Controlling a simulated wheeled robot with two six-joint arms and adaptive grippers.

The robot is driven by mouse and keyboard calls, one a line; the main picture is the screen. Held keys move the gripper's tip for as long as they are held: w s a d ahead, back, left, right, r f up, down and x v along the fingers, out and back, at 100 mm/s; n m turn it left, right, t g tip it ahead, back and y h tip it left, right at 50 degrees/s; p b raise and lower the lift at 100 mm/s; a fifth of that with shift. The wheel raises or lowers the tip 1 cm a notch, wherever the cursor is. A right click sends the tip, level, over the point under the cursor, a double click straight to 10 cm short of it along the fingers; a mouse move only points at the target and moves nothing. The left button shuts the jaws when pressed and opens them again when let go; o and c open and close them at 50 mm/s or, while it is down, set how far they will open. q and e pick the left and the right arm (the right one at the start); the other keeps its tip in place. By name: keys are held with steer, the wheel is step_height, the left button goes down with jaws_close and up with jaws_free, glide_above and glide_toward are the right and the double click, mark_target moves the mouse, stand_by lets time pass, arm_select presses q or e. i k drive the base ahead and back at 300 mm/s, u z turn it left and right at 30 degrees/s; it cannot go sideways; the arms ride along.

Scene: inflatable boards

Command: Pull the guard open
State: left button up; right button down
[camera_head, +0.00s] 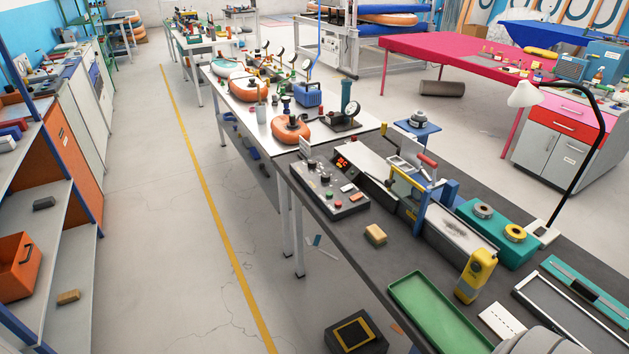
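A small bench machine stands on the dark workbench (385,233) right of centre. It has blue posts (420,211), a yellow crossbar (405,181) and a red handle (428,159) on top. A pale framed panel between the posts looks like the guard, but it is small and partly covered by the bar and handle; I cannot tell whether it is open or shut. A grey bed (461,236) runs from the machine to the right. Neither of my grippers is in view.
A control box (329,191) with buttons stands left of the machine. A yellow handheld device (475,276), a green tray (440,314), a tan block (375,234) and a teal box with tape rolls (497,236) lie nearby. A black lamp arm (598,108) rises at right. The left aisle floor is mostly clear.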

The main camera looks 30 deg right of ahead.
mark_target(388, 182)
steer(key=u, duration=0.5)
steer(key=i, duration=0.95)
steer(key=z, duration=3.6)
